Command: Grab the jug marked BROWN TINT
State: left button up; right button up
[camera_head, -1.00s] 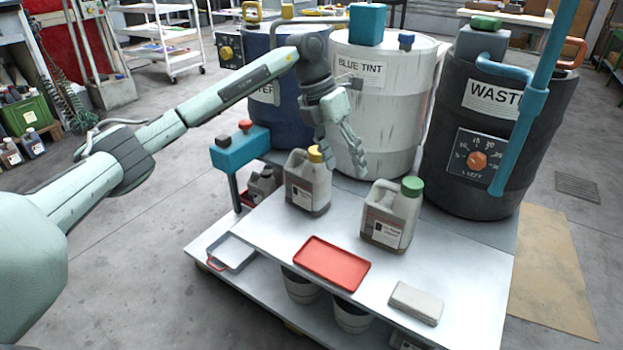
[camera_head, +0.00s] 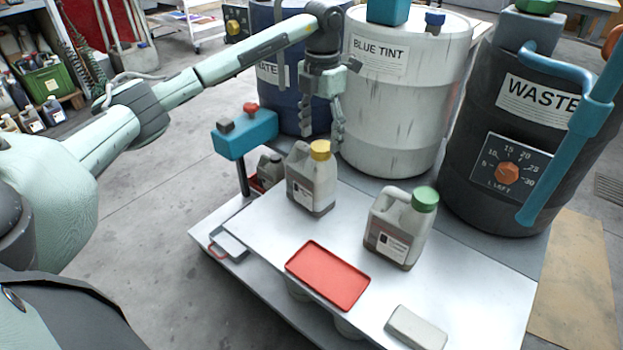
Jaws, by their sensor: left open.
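Two jugs stand upright on the white tabletop (camera_head: 265,235). One jug with a yellow cap (camera_head: 312,185) stands at the back left; the other jug with a green cap (camera_head: 398,235) stands to its right and nearer. Both have labels too small to read, so I cannot tell which is marked BROWN TINT. My left gripper (camera_head: 322,138) is open and empty, its fingers pointing down. It appears just above or behind the yellow-capped jug, and I cannot tell whether it touches. My right gripper is not in view.
A red tray (camera_head: 327,276) and a grey block (camera_head: 416,327) lie at the table's front. Behind stand a BLUE TINT drum (camera_head: 395,110), a dark WASTE drum (camera_head: 480,140) with a blue pipe (camera_head: 565,165), and a blue drum (camera_head: 285,95). A teal box on a post (camera_head: 245,136) stands left.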

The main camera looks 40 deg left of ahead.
pick_arm(q)
notch_tip(320, 180, down, 2)
jog(key=shift+c, duration=0.2)
grip_shut()
dwell(0.4)
jog(key=shift+w+r, duration=0.1)
